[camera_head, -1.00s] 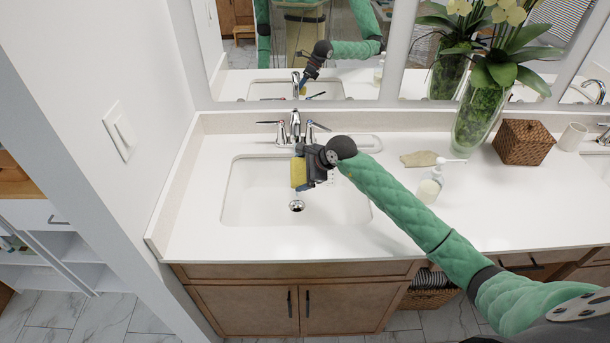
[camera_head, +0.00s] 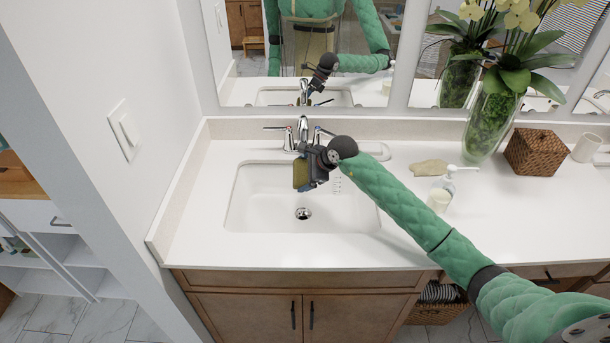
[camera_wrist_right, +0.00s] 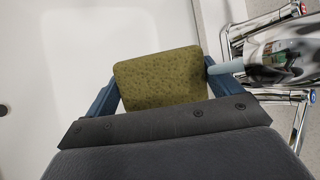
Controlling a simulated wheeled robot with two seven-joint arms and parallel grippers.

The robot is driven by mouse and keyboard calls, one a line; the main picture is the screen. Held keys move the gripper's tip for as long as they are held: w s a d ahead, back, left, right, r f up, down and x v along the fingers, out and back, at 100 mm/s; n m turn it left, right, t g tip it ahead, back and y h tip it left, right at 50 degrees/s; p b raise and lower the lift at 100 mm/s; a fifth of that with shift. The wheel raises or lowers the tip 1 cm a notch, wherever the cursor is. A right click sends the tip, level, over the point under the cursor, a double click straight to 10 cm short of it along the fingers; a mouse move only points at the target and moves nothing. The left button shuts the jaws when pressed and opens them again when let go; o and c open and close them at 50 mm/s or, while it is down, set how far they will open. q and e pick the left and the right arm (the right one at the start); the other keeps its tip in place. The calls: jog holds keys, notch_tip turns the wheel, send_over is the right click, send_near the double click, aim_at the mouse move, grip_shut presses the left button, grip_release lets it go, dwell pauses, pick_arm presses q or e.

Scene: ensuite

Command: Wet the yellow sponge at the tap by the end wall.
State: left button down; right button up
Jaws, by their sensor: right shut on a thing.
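The sponge (camera_head: 301,175) is a dark olive yellow and hangs over the sink basin (camera_head: 250,210), just in front of the chrome tap (camera_head: 303,130). My right gripper (camera_head: 305,170) is shut on it. In the right wrist view the sponge (camera_wrist_right: 158,77) sits between the blue fingers of the gripper (camera_wrist_right: 158,88). The tap (camera_wrist_right: 285,48) is close to its right there. A short pale blue-grey column (camera_wrist_right: 225,68), which looks like water, runs from the spout to the sponge's right edge. My left gripper is not in view.
A soap bottle (camera_head: 443,188) and a beige flat object (camera_head: 428,168) stand to the right of the basin. A glass vase with orchids (camera_head: 490,120) and a woven box (camera_head: 534,150) are farther right. The side wall (camera_head: 100,60) bounds the counter at left.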

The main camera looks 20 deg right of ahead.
dwell(0.6)
jog(key=s+d, duration=0.1)
jog(key=s, duration=0.7)
jog(key=shift+b, duration=0.3)
dwell(0.3)
jog(key=shift+w+d, duration=0.1)
dwell(0.6)
dwell(0.5)
jog(key=s+r, duration=0.4)
jog(key=s, duration=0.1)
jog(key=shift+d, duration=0.35)
dwell(0.6)
